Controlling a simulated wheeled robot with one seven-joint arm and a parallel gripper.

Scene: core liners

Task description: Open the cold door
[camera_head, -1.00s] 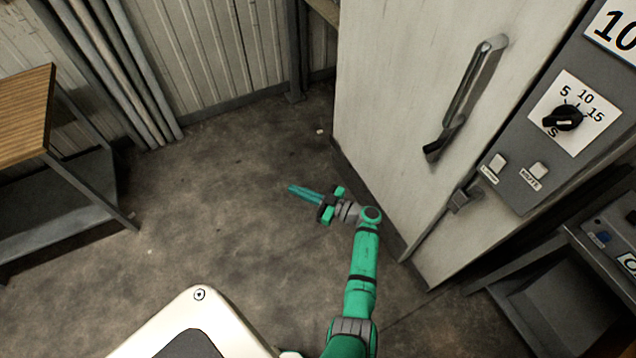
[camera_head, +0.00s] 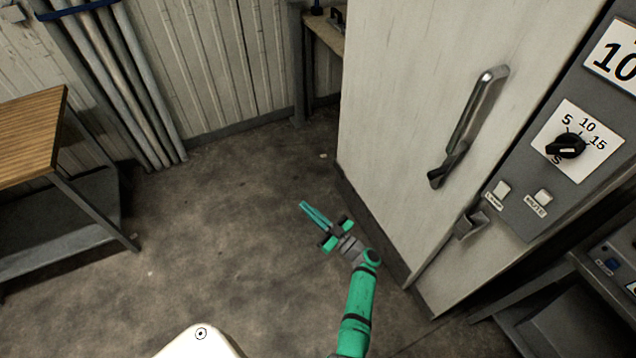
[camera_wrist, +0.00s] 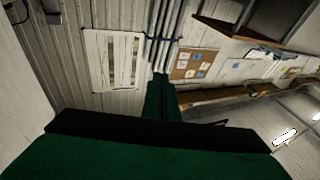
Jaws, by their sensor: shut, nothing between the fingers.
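The cold door (camera_head: 408,130) is a tall pale panel at the right of the head view. It looks closed. Its long grey metal handle (camera_head: 472,118) stands upright and slightly tilted on the door's right part. My gripper (camera_head: 304,206) is shut and empty, to the left of the door and apart from the handle. Its fingers point up and left in the head view. In the wrist view the green shut fingers (camera_wrist: 161,98) point at a corrugated wall, and the handle does not show.
A grey control panel (camera_head: 521,209) with a black dial (camera_head: 566,146) is right of the door. A latch-like bracket (camera_head: 470,224) sits below the handle. A wooden-topped table (camera_head: 30,130) stands at left. Pipes (camera_head: 120,85) run along the wall. Floor (camera_head: 215,235) left of the door is clear.

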